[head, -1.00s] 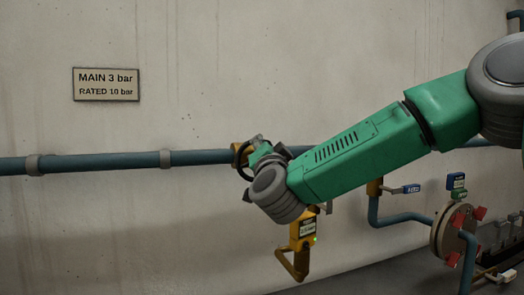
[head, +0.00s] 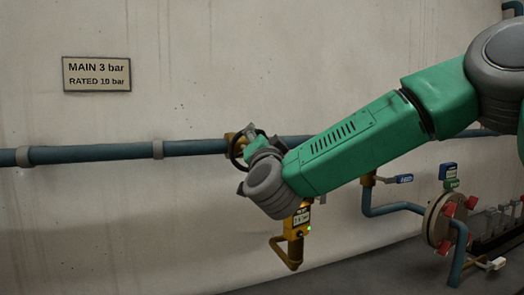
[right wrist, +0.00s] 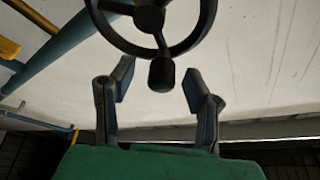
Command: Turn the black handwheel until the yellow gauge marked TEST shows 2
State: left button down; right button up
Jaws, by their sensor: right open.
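The black handwheel (right wrist: 183,46) fills the top of the right wrist view, with its knob (right wrist: 161,74) pointing down. In the head view only part of its rim (head: 233,153) shows behind my right gripper. My right gripper (right wrist: 160,85) is open, with one finger on each side of the knob; I cannot tell whether either touches it. In the head view my right gripper (head: 262,146) is at the wheel, mostly hidden by its own wrist. The yellow gauge (head: 300,219) hangs below the pipe, partly covered by my wrist; its reading is too small to tell. My left gripper is not in view.
A blue pipe (head: 100,152) runs along the wall under a sign (head: 97,74) reading MAIN 3 bar, RATED 10 bar. At right are a blue-handled valve (head: 402,179) and a round flange with red parts (head: 438,220).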

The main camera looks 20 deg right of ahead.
jog(key=v, duration=1)
jog(key=shift+s+f, duration=0.15)
jog(key=shift+s, duration=0.05)
